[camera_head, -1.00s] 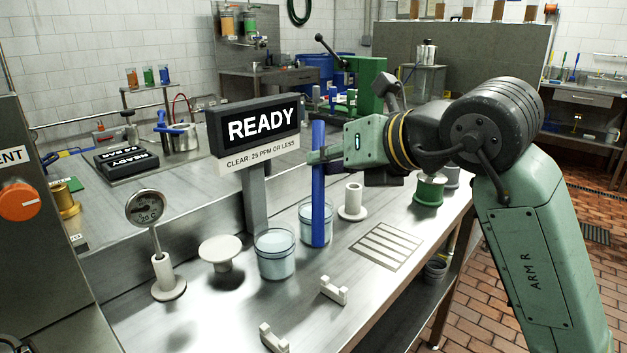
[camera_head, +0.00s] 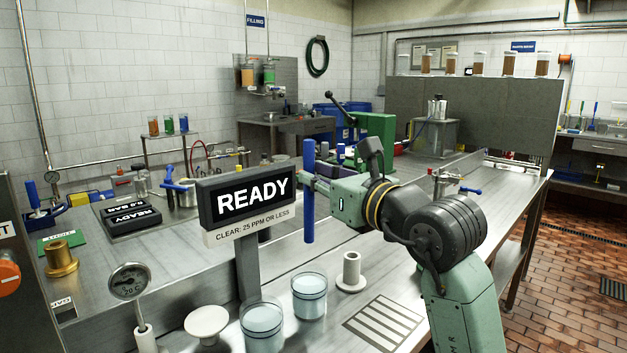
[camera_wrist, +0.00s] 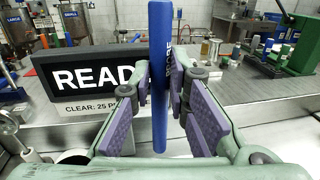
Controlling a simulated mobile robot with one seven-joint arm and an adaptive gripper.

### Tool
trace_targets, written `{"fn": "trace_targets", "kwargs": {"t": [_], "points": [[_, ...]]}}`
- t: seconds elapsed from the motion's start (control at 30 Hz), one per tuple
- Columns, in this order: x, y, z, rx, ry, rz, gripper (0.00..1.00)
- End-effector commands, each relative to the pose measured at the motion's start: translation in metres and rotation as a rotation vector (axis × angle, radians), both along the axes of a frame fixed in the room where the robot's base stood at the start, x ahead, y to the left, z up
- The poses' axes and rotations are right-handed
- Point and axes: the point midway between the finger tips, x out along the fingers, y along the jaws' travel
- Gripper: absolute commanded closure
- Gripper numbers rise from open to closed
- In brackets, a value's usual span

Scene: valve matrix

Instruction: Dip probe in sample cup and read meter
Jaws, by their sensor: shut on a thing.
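My gripper (camera_wrist: 160,105) is shut on the blue probe (camera_head: 308,200), which hangs upright. In the head view the probe's lower end is above the bench and above the cups, clear of the liquid. Two glass cups with pale liquid stand on the bench below, a rear one (camera_head: 309,297) and a front one (camera_head: 262,326). The meter (camera_head: 251,198) on its post reads READY, with a label "CLEAR: 25 PPM OR LESS" under it. The meter also shows in the wrist view (camera_wrist: 92,80), left of the probe.
A white round stand (camera_head: 207,323) and a dial thermometer (camera_head: 129,281) are at the left. A green machine (camera_head: 376,138) stands behind.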

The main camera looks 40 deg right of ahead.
Motion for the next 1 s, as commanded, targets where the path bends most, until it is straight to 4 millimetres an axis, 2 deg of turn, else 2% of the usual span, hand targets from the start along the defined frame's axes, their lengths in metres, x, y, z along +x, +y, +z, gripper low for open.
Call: {"fn": "trace_targets", "kwargs": {"t": [1.0], "points": [[0.000, 0.001, -0.078, 0.002, 0.001, 0.002, 1.00]]}}
